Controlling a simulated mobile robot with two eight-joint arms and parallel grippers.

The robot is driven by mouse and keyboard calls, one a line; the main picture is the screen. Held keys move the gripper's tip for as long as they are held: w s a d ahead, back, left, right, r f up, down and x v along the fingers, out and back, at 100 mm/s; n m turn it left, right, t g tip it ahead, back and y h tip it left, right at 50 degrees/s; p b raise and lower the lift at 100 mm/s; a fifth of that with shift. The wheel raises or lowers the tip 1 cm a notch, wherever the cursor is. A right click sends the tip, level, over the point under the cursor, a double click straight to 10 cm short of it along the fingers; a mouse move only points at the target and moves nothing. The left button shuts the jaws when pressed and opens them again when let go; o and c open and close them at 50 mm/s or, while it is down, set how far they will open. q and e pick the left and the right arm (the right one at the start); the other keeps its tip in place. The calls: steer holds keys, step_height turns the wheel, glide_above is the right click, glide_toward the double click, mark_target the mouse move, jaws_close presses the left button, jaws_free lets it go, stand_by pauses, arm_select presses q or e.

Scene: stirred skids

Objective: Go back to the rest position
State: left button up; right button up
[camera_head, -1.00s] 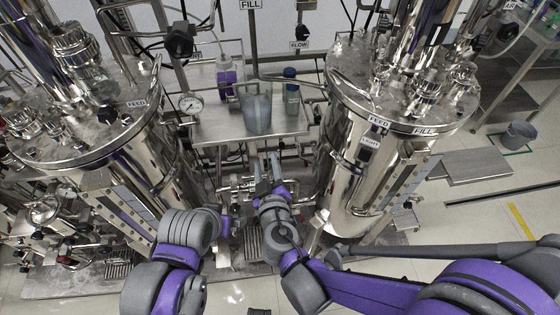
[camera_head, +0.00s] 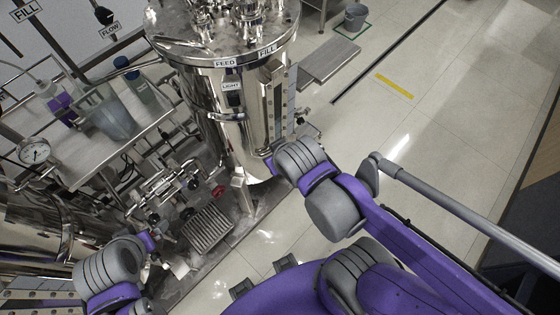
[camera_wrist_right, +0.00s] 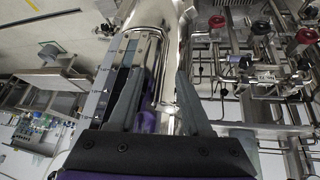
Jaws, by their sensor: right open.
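My right arm comes in from the right in the head view and bends in front of the steel vessel (camera_head: 235,115). Its gripper is hidden there behind the arm's own links. In the right wrist view, my right gripper (camera_wrist_right: 157,102) has its two grey fingers well apart with nothing held between them. A steel vessel wall shows beyond the fingers. My left arm is at the lower left of the head view, and its gripper (camera_head: 172,264) is small and partly hidden near the floor grate. I cannot tell whether its fingers are open.
A steel shelf (camera_head: 95,160) at left holds a clear beaker (camera_head: 108,115) and a blue-capped bottle (camera_head: 139,84). Pipes and valves (camera_head: 165,190) run below it. A floor grate (camera_head: 209,229) lies near the vessel. Open floor (camera_head: 440,110) stretches to the right, with a grey bucket (camera_head: 355,16).

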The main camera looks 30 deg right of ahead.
steer(key=shift+s+g+y, duration=0.4)
steer(key=shift+s, duration=0.8)
